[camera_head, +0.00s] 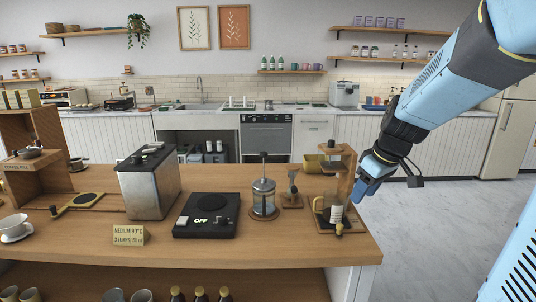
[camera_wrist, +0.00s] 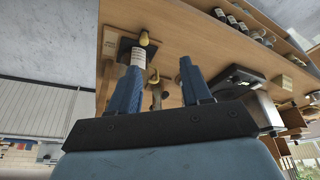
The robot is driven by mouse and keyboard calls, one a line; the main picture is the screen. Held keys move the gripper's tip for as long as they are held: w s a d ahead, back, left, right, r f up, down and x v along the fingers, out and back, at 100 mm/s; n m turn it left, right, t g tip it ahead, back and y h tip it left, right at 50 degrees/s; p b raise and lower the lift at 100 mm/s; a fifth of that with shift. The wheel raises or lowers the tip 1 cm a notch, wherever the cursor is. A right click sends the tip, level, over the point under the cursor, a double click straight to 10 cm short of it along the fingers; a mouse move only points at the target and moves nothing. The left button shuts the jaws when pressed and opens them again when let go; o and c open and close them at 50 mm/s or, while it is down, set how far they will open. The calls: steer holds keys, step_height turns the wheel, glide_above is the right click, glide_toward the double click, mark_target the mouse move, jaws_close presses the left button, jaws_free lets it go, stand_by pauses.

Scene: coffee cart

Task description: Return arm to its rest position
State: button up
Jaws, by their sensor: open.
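My gripper (camera_head: 363,187) is open and empty at the right end of the wooden cart top (camera_head: 280,243), with the arm reaching in from the upper right. Its fingertips are beside a wooden dripper stand (camera_head: 347,165) and a glass server with a pale label (camera_head: 336,213); whether they touch is unclear. In the wrist view my gripper (camera_wrist: 161,70) shows two blue fingers spread apart with nothing held between them. The pale label (camera_wrist: 138,57) appears just beyond the left finger, which hides part of it.
A French press (camera_head: 264,198), a black scale reading OFF (camera_head: 207,215) and a steel machine (camera_head: 150,183) stand along the cart. A sign (camera_head: 129,235) is at the front edge. Open floor (camera_head: 425,225) lies right of the cart.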

steer(key=s+r+m+t+h, duration=0.1)
steer(key=s+r+m, duration=0.2)
steer(key=s, duration=0.5)
steer(key=s+a+r+m+t+h, duration=0.1)
steer(key=s+r+m, duration=0.2)
steer(key=s, duration=0.5)
steer(key=shift+s+a+r+m, duration=0.15)
steer(key=shift+s+a+m, duration=0.15)
steer(key=shift+s+m, duration=0.1)
